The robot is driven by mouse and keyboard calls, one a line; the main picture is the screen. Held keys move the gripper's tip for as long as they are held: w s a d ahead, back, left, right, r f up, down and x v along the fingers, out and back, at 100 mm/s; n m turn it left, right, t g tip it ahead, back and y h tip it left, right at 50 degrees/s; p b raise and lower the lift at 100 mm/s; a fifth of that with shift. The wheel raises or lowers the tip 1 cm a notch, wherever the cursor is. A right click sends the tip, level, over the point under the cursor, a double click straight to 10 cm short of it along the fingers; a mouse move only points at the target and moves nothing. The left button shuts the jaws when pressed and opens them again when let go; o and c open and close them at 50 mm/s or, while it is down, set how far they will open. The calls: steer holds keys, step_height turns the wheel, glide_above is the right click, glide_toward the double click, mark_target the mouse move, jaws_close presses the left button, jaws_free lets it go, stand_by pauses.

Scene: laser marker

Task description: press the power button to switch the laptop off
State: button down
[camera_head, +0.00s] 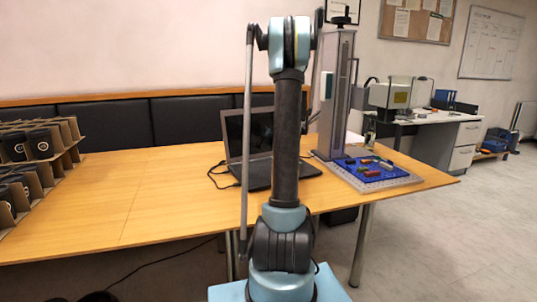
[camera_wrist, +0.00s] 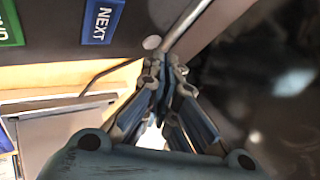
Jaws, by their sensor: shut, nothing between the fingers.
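The laptop (camera_head: 234,131) stands open on the wooden table, partly hidden behind my arm. Its visible screen part is dark, and its power button cannot be made out. In the wrist view my gripper (camera_wrist: 167,62) is shut and empty, with its fingertips close to a dark panel (camera_wrist: 60,38). A small pale round spot (camera_wrist: 151,42) lies on that panel just left of the tips. I cannot tell whether the tips touch the panel. In the head view the gripper cannot be made out.
The dark panel carries a blue NEXT label (camera_wrist: 103,21) and a green label (camera_wrist: 9,24). Right of the laptop stand a tall grey column (camera_head: 336,95) and a blue board (camera_head: 368,173) with small blocks. Cardboard racks (camera_head: 70,142) stand at left. The table's left middle (camera_head: 150,190) is clear.

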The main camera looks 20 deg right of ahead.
steer(key=shift+r, duration=0.15)
steer(key=shift+r, duration=3)
